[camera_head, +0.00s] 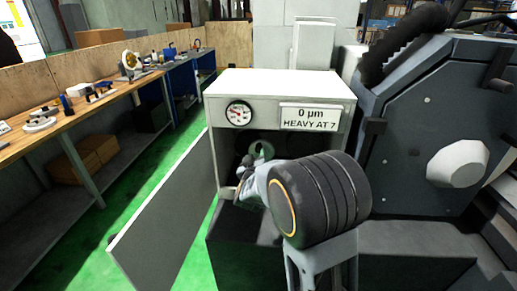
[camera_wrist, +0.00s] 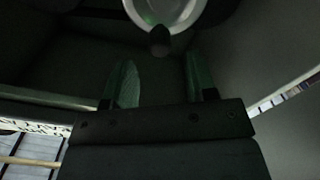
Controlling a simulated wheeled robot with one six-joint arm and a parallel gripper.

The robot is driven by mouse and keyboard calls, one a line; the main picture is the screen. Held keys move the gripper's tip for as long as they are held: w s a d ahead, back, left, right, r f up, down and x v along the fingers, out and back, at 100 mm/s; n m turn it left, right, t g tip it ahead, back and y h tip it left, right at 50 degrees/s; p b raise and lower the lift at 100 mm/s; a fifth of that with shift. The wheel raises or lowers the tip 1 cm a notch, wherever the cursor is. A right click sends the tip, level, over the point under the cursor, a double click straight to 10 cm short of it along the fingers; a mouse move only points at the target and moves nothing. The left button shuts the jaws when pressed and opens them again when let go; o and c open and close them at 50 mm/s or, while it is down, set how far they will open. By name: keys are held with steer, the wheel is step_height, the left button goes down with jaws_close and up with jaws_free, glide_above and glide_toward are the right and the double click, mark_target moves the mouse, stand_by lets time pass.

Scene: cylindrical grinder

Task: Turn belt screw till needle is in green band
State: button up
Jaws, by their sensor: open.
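A gauge (camera_head: 239,113) with a white face and a dark rim sits on the front of a pale cabinet. Its needle and bands are too small to read. My gripper (camera_wrist: 157,80) is open, with nothing seen between its two greenish fingers. It is inside the cabinet, mostly behind my arm in the head view. A pale round pulley-like part (camera_wrist: 185,12) lies ahead of the fingertips in the wrist view. A small dark rounded knob (camera_wrist: 159,42) shows just below it, beyond the finger gap; I cannot tell if it is the belt screw.
The cabinet door (camera_head: 165,215) stands open to the left. A sign (camera_head: 309,117) reads "0 µm HEAVY AT 7". The cabinet walls (camera_wrist: 255,50) close in around my gripper. A large dark machine (camera_head: 430,130) stands at the right. A workbench (camera_head: 75,112) runs along the left.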

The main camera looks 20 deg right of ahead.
mark_target(258, 151)
steer(key=shift+p+x, duration=0.35)
steer(key=shift+x, duration=2.3)
steer(key=shift+c, duration=0.3)
steer(key=c, duration=0.9)
steer(key=shift+o, duration=0.2)
steer(key=shift+f+m+b, duration=0.1)
steer(key=shift+m+b, duration=0.2)
steer(key=shift+b, duration=0.2)
steer(key=m+b, duration=0.1)
steer(key=b, duration=0.1)
steer(key=d+m+b, duration=0.1)
steer(key=b, duration=0.1)
steer(key=shift+s+f+m, duration=0.15)
steer(key=shift+s+m, duration=0.1)
steer(key=shift+m, duration=0.05)
steer(key=m+b, duration=0.1)
steer(key=b, duration=0.1)
steer(key=m+b, duration=0.1)
steer(key=m, duration=0.1)
steer(key=d+m+b, duration=0.1)
steer(key=b, duration=0.1)
steer(key=shift+s+d+m+b, duration=0.1)
steer(key=shift+s+m+b, duration=0.2)
steer(key=shift+s+b, duration=0.1)
